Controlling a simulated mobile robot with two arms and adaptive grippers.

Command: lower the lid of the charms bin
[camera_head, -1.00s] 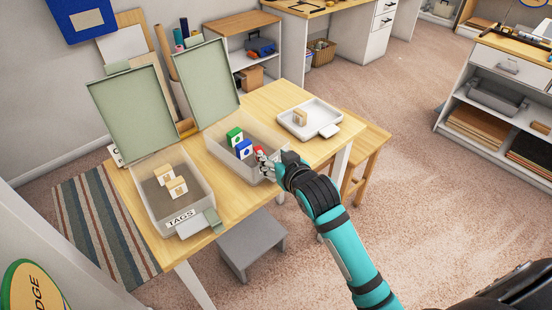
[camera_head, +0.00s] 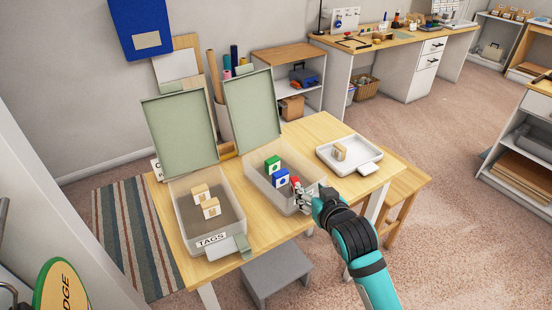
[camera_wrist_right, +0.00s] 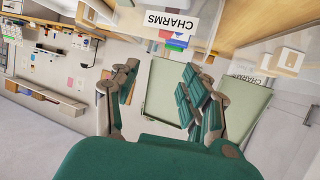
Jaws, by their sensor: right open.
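The charms bin (camera_head: 262,183) is a clear box on the wooden table, with green, blue and red blocks (camera_head: 279,178) inside. Its pale green lid (camera_head: 252,108) stands raised at the back, leaning slightly. A CHARMS label (camera_wrist_right: 172,22) shows upside down in the right wrist view, near the coloured blocks (camera_wrist_right: 176,41). My right gripper (camera_head: 303,196) is open at the bin's front right corner, partly covering its front; I cannot tell whether it touches. Its spread fingers (camera_wrist_right: 160,95) hold nothing in the right wrist view. My left gripper is out of view.
The tags bin (camera_head: 185,222) stands close on the left with its lid (camera_head: 180,134) raised and wooden blocks inside. A white tray (camera_head: 367,169) with a block lies on the right. A grey stool (camera_head: 277,272) is in front. Bare tabletop shows between bin and tray.

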